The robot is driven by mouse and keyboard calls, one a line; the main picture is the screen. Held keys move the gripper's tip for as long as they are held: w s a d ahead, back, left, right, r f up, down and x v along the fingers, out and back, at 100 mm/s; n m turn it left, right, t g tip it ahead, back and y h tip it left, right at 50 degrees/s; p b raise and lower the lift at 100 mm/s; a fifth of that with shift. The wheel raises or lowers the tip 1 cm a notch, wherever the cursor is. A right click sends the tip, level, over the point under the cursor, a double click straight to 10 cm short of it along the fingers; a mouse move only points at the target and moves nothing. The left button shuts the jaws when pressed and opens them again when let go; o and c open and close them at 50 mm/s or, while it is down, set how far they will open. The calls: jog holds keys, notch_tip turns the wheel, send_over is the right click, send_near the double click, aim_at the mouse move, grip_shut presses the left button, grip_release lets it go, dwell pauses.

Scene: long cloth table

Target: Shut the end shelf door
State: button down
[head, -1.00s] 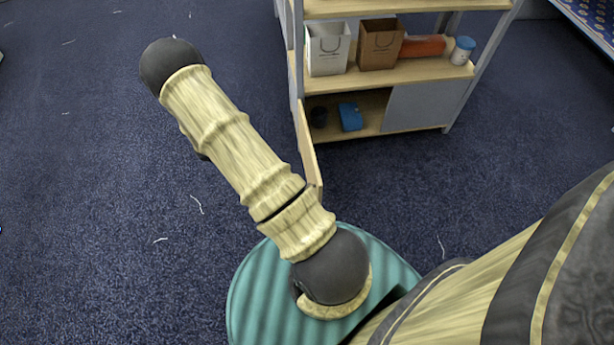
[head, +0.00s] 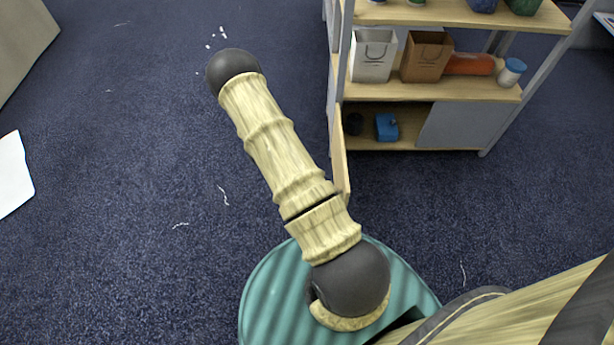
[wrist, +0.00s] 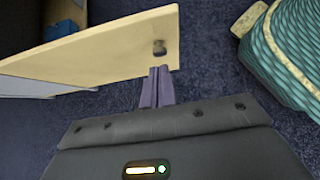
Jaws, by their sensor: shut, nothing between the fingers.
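The end shelf door (head: 340,155) is a light wooden panel at the left end of the shelf's bottom compartment. It stands open, swung out toward me, and shows nearly edge-on in the head view, its near end partly behind my arm. In the wrist view the door (wrist: 100,58) spans the upper left, with a dark knob (wrist: 159,48) near its free end. My gripper (wrist: 160,72) is shut and empty. Its fingertips are at the door's lower edge in that picture, just below the knob; I cannot tell whether they touch. The head view does not show my gripper.
The shelf (head: 430,92) holds a white bag (head: 373,58), a brown bag (head: 425,60), an orange item (head: 468,64) and a white jar with a blue lid (head: 511,72). A blue item (head: 387,127) lies in the open bottom compartment beside a closed grey panel (head: 455,126).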

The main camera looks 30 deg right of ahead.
aim_at(344, 187)
jog(key=s+d+f, duration=0.1)
jog(key=d, duration=0.1)
jog(key=s+d+f+b, duration=0.1)
jog(key=d, duration=0.1)
jog(key=s+d+f+b, duration=0.1)
jog(key=d, duration=0.1)
jog(key=shift+s, duration=0.25)
